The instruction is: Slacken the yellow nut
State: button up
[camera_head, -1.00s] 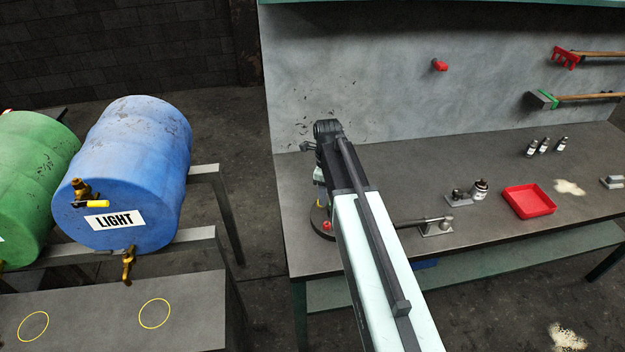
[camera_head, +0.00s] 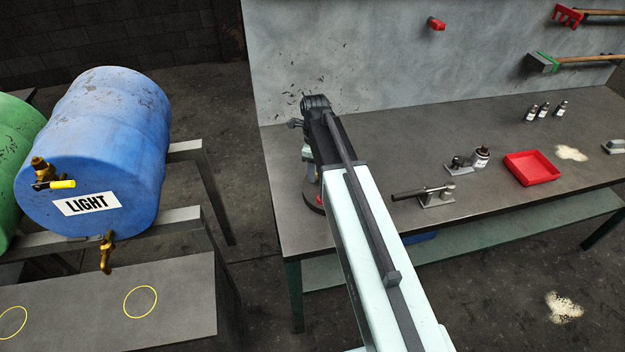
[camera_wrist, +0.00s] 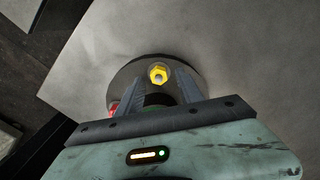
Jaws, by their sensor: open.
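The yellow nut (camera_wrist: 158,74) shows in the wrist view on a round dark grey base (camera_wrist: 128,74), with a pale stud end at its middle. My gripper (camera_wrist: 158,86) is open, with one finger on each side of the nut's near side. The fingers look apart from the nut; the height between them and the nut is hard to tell. In the head view my arm hides the nut, and only part of the dark round base (camera_head: 313,207) shows at the bench's left end.
The base stands on a grey workbench (camera_head: 400,140). A red part (camera_wrist: 114,108) sits beside the left finger.

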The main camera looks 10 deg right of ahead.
jog(key=shift+f, duration=0.3)
grip_shut()
jog(key=shift+a, duration=0.15)
